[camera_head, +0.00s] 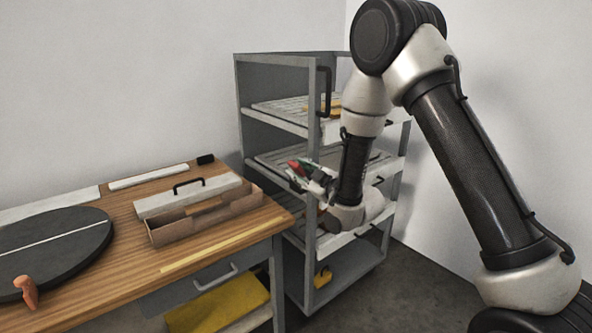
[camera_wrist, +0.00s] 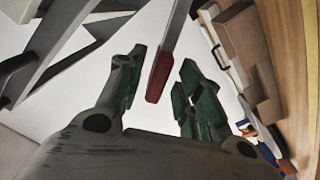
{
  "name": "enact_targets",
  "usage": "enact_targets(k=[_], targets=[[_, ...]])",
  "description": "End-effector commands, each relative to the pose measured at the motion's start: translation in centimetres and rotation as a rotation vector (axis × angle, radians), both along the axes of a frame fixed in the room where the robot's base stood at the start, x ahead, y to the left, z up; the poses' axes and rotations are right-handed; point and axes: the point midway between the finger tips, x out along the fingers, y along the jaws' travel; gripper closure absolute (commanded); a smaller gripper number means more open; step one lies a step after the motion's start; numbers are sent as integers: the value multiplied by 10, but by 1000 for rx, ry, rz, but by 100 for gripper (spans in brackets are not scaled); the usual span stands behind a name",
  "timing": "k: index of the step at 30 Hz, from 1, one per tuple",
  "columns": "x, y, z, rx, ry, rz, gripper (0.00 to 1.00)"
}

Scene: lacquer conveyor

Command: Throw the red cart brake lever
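The cart (camera_head: 240,85) is a grey frame with several shelves, standing at the back right of the bench. The red brake lever (camera_head: 296,166) shows as a small red end at the cart's near side, partly hidden by my gripper (camera_head: 313,181). In the wrist view, the lever's red end (camera_wrist: 159,78) hangs from a pale bar, between the green-padded fingers of my gripper (camera_wrist: 163,72). The fingers are open, one on each side of the lever, with gaps on both sides. Contact with the lever is not visible.
A wooden bench (camera_head: 120,300) stands left of the cart. A yellow block (camera_head: 322,277) is low on the cart. Bare floor lies to the right.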

Motion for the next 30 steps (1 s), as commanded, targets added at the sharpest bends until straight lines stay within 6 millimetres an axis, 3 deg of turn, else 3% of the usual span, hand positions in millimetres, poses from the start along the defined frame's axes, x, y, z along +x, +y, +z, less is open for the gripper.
enact_targets(k=[9,21,23,25,30], targets=[[-37,-27,0,0,0,0,64],[-41,-29,-2,9,16,1,64],[-41,-30,-13,0,69,-1,64],[-43,-32,-39,-33,178,-11,64],[-75,-64,-132,-184,621,-104,64]])
